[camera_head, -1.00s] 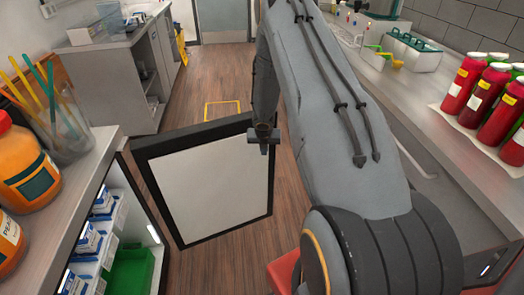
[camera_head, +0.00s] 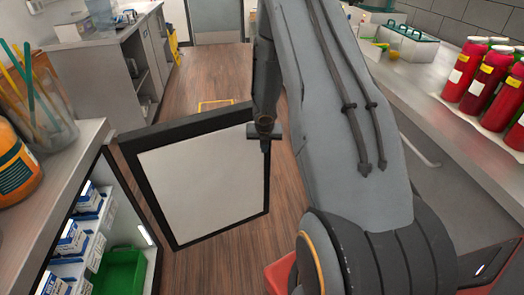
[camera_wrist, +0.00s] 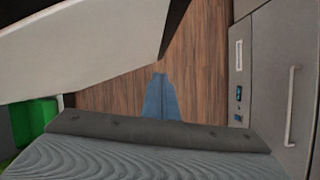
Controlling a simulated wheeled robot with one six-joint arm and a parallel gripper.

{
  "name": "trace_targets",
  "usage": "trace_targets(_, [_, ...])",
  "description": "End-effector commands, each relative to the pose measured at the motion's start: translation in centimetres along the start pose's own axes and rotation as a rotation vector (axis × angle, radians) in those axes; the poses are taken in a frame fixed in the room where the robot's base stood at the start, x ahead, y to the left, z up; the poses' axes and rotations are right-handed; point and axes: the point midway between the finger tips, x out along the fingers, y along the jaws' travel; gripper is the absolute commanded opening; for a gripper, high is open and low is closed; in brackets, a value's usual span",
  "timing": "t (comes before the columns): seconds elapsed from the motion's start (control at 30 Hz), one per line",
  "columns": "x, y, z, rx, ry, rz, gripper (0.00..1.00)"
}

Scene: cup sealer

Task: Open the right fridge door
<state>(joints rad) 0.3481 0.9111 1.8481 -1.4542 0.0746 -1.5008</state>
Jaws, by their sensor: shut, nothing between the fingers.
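The fridge door (camera_head: 203,185) stands wide open at the lower left of the head view, a pale panel in a dark frame. Its inner side and the fridge's lit inside (camera_head: 100,240) both show. My gripper (camera_head: 265,141) overlaps the upper corner of the door's free edge in the head view. In the wrist view, the blue fingers (camera_wrist: 160,78) are together and empty, just below the tip of the door (camera_wrist: 85,50). I cannot tell whether they touch the door.
White-and-blue boxes (camera_head: 72,238) and a green bin (camera_head: 120,272) are inside the fridge. A counter with red bottles (camera_head: 467,70) runs along the right. Grey cabinets (camera_head: 95,78) stand at the back left. Wooden floor (camera_head: 200,92) is clear beyond the door.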

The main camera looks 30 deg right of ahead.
Motion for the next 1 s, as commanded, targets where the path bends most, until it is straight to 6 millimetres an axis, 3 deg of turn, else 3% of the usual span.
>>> trace_targets(0.13, [0.1, -0.1, -0.6, -0.003, 0.0, 0.001, 0.0])
trace_targets(0.6, [-8.2, -1.4, -0.1, -0.004, -0.001, 0.002, 0.0])
trace_targets(0.8, [-9.8, -1.7, -0.1, -0.002, 0.0, 0.001, 0.0])
trace_targets(1.0, [-10.1, -1.8, -0.1, -0.002, 0.0, 0.001, 0.0])
